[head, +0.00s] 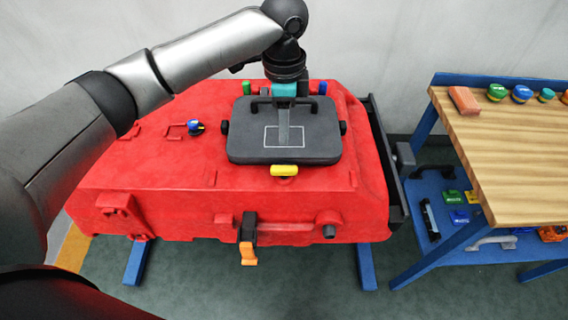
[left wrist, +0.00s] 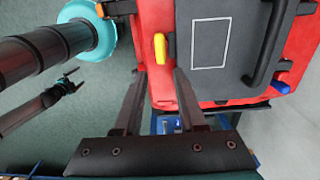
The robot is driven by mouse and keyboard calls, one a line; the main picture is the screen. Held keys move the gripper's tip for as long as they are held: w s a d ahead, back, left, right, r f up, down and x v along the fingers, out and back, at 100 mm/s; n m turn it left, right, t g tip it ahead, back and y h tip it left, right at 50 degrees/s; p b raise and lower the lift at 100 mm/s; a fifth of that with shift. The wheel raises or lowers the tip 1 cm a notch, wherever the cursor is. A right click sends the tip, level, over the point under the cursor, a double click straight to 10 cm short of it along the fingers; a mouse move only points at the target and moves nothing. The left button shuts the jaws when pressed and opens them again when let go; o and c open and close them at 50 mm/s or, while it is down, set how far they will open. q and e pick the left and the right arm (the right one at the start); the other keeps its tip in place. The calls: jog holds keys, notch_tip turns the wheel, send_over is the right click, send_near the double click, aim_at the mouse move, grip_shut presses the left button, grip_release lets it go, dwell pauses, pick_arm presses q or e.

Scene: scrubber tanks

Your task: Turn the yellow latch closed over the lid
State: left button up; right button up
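The yellow latch (head: 284,170) sits on the red tank (head: 190,180) at the near edge of the dark grey lid (head: 310,135). Its long side lies along the lid edge, beside the lid rather than across it. My left gripper (head: 283,140) comes down in front of the lid in the head view and hides part of it. In the left wrist view my left gripper (left wrist: 158,76) is open and empty, with the yellow latch (left wrist: 161,48) just beyond the gap between its fingers. The lid (left wrist: 220,40) is to the right there.
A green knob (head: 246,88) and a blue knob (head: 322,88) stand at the lid's far side. A blue-and-yellow knob (head: 195,127) is on the tank's left. An orange-handled part (head: 248,253) hangs in front. A wooden-topped bench (head: 500,130) stands right.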

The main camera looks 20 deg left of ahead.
aim_at(284, 167)
pick_arm(q)
notch_tip(284, 167, down, 13)
jog(key=shift+s+f+b, duration=0.1)
jog(key=shift+b, duration=1.1)
jog(key=shift+c, duration=0.2)
grip_shut()
